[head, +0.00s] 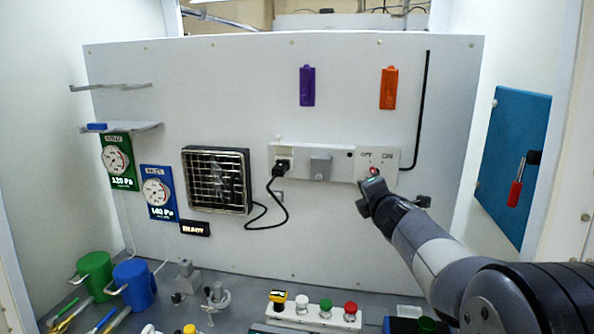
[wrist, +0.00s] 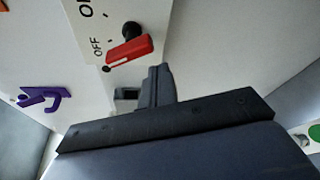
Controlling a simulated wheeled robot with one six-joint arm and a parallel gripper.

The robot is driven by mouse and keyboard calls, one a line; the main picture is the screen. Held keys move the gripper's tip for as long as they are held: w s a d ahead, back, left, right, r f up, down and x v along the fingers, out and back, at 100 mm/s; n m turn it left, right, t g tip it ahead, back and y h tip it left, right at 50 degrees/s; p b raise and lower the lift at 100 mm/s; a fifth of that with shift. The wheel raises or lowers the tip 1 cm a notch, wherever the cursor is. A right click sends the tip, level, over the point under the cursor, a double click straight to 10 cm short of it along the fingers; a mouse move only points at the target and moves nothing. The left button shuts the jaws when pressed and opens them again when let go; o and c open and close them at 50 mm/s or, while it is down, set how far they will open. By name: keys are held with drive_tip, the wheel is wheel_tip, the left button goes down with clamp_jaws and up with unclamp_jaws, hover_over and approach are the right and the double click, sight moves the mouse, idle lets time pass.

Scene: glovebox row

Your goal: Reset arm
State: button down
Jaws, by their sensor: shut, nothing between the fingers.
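My gripper (head: 368,182) is shut and empty at the white back panel, just below the switch plate marked OFF and ON. My arm reaches to it from the lower right. In the wrist view the closed fingers (wrist: 155,88) point toward the same plate (wrist: 90,35). A red switch lever (wrist: 130,50) on a black knob lies beside the OFF mark, just beyond the fingertips. I cannot tell whether the fingertips touch it. In the head view only a small red part of the lever (head: 374,172) shows; my gripper hides the rest.
A fan (head: 217,180) and a plugged socket (head: 284,165) are left of my gripper. Purple (head: 307,86) and orange (head: 389,88) hooks hang above. A button box (head: 313,311) is below. A blue board (head: 515,150) with a red-handled lever is at right.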

drive_tip(key=s, duration=0.9)
drive_tip(key=w+r+m+t+b, duration=0.2)
drive_tip(key=w+m+t+b, duration=0.1)
drive_tip(key=w+m, duration=0.6)
drive_tip(key=shift+d+b, duration=0.2)
drive_tip(key=shift+b, duration=0.45)
drive_tip(key=shift+r, duration=0.1)
idle(0.5)
